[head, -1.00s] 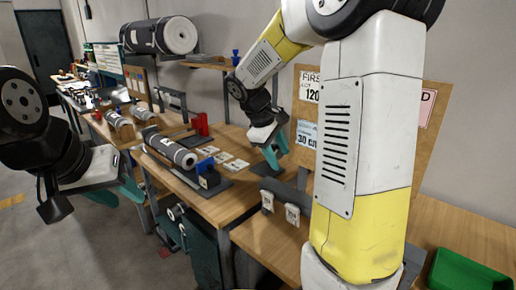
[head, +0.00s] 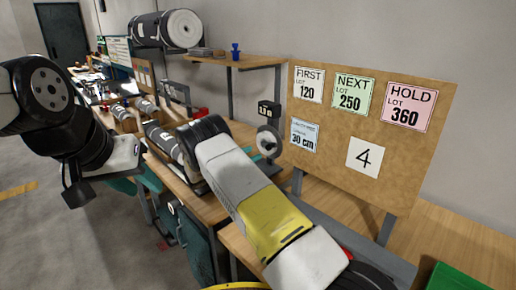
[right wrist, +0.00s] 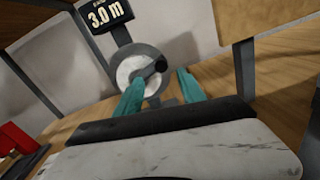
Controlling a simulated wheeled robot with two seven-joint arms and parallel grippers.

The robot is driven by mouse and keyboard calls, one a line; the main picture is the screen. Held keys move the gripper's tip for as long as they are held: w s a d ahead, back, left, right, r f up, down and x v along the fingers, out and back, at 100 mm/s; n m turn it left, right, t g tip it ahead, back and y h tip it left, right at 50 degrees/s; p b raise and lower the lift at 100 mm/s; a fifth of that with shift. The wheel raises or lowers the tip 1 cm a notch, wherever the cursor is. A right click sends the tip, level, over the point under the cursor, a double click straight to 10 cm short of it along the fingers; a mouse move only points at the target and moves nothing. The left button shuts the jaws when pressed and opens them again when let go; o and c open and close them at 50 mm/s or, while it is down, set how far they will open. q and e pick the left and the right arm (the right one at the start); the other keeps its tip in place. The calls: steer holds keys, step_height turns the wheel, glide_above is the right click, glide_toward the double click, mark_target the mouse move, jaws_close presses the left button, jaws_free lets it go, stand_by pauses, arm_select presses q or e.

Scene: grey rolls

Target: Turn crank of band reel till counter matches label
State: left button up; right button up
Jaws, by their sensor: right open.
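The band reel's crank wheel (head: 268,142) stands upright at the back of the bench, left of the label board. In the right wrist view its pale disc (right wrist: 132,72) carries a dark crank knob (right wrist: 161,64). The counter (right wrist: 106,14) above it reads 3.0 m; in the head view the counter (head: 268,110) is too small to read. My right gripper (right wrist: 160,92) is open and empty, its teal fingers pointing at the wheel, with the knob beyond the gap between them. My left gripper (head: 132,182) hangs over the left side, away from the reel; its opening is unclear.
The board (head: 330,125) carries FIRST LOT 120, NEXT LOT 250, HOLD LOT 360, a blue 30 cm label (head: 304,135) and a white card with 4 (head: 364,157). Grey rolls (head: 162,141) lie left. A green bin (head: 455,277) is front right. A shelf (head: 235,62) runs above.

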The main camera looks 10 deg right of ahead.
mark_target(267, 148)
steer(key=x, duration=0.7)
steer(key=shift+c, duration=0.5)
jaws_close()
stand_by(0.9)
